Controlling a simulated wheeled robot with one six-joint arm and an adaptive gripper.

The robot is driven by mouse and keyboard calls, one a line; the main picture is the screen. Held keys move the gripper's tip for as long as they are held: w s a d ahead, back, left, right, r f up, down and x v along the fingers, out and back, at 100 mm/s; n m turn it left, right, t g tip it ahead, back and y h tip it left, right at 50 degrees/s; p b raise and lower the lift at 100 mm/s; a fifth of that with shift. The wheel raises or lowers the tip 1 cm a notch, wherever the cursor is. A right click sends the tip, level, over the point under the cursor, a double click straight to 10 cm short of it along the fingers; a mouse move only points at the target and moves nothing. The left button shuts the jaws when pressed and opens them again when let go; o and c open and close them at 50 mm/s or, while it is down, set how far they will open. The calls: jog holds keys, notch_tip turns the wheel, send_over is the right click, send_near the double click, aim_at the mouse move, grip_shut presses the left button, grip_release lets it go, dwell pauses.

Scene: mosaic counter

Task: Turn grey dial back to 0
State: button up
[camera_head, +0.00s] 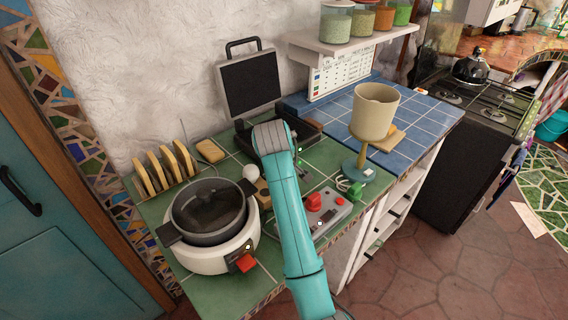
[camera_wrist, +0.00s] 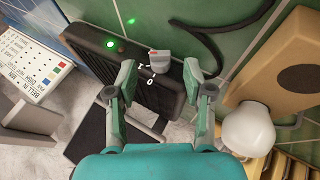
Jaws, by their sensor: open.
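The grey dial (camera_wrist: 160,62) sits on the side of a black appliance (camera_wrist: 85,42) in the wrist view. White marks, one like a 0, are printed beside it, and a small red mark shows on its top edge. Which mark the dial points to is unclear. A green light (camera_wrist: 112,44) glows on the same face. My gripper (camera_wrist: 159,70) is open, with one finger on either side of the dial and no clear contact. In the head view, the appliance's raised black lid (camera_head: 250,84) shows, while my arm hides the dial and gripper.
A pot on a white cooker (camera_head: 207,257) with a red knob stands left of my arm. A grey box (camera_head: 333,219) with a red knob lies to the right. A beige cup (camera_head: 375,110) on a stand is further right. A white bulb (camera_wrist: 248,130) is near my gripper.

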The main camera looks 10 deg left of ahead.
jog(key=shift+x, duration=1.55)
grip_shut()
jog(key=shift+s+f, duration=0.1)
jog(key=shift+f, duration=0.05)
jog(key=shift+t+h, duration=0.4)
jog(key=shift+t, duration=0.2)
grip_release()
